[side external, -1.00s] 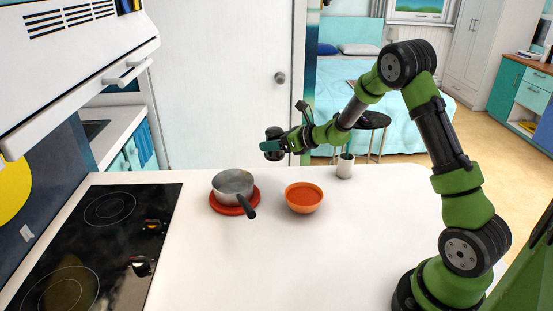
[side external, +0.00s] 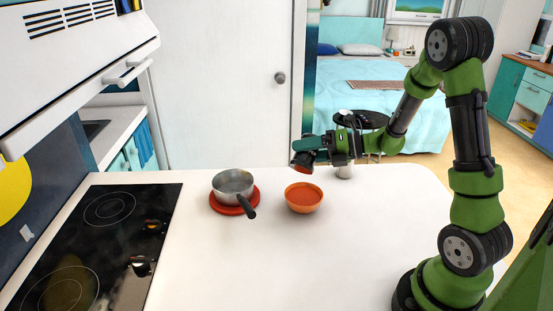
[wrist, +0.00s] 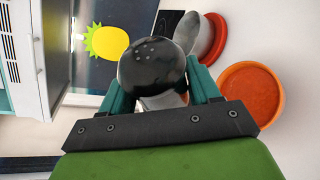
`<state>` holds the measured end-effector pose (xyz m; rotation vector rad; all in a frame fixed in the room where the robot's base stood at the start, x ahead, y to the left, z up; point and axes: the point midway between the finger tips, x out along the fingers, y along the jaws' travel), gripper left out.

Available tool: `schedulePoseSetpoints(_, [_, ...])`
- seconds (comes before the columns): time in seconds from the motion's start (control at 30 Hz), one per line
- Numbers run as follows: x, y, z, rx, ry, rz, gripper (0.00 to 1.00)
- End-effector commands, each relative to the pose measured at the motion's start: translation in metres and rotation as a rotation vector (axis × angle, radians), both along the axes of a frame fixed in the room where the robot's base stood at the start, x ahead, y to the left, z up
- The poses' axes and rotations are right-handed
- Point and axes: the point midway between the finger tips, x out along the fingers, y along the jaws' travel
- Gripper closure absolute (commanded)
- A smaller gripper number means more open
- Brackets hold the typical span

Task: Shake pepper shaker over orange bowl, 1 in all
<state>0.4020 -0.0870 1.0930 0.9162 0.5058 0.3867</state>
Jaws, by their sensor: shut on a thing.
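My gripper (side external: 304,148) is shut on the pepper shaker (side external: 300,158), with its teal fingers on either side. In the side view the shaker is small and mostly hidden by the fingers; it is held in the air just above and behind the orange bowl (side external: 304,208). In the wrist view the shaker (wrist: 152,66) shows a dark, shiny domed end with small holes, between the fingers. The bowl (wrist: 279,98) is to its right there, with orange-red contents. The shaker's exact tilt is hard to tell.
A grey saucepan (side external: 233,184) stands on a red trivet (side external: 214,207) left of the bowl, its dark handle pointing toward the bowl side. A white cup (side external: 344,172) stands behind right, partly hidden by my gripper. A black cooktop (side external: 95,240) is at left. The front counter is clear.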

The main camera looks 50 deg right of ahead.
Motion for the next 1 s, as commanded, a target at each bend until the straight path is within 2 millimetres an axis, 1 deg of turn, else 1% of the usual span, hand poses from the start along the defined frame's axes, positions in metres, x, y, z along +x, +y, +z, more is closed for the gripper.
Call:
schedulePoseSetpoints(0.17, [-0.002,0.008,-0.009,0.215,0.061,-0.002,0.74])
schedulePoseSetpoints(0.27, [-0.005,0.018,-0.017,0.417,0.117,-0.003,0.74])
schedulePoseSetpoints(0.4, [-0.009,0.031,-0.027,0.729,0.2,-0.005,0.74])
schedulePoseSetpoints(0.5, [-0.009,0.034,-0.025,0.929,0.253,-0.004,0.74])
schedulePoseSetpoints(0.6, [-0.01,0.037,-0.024,1.088,0.295,-0.001,0.74])
schedulePoseSetpoints(0.7, [-0.01,0.039,-0.023,1.192,0.322,-0.001,0.74])
schedulePoseSetpoints(0.8, [-0.01,0.04,-0.022,1.244,0.335,0.0,0.74])
schedulePoseSetpoints(1.0, [-0.01,0.04,-0.022,1.253,0.337,0.0,0.74])
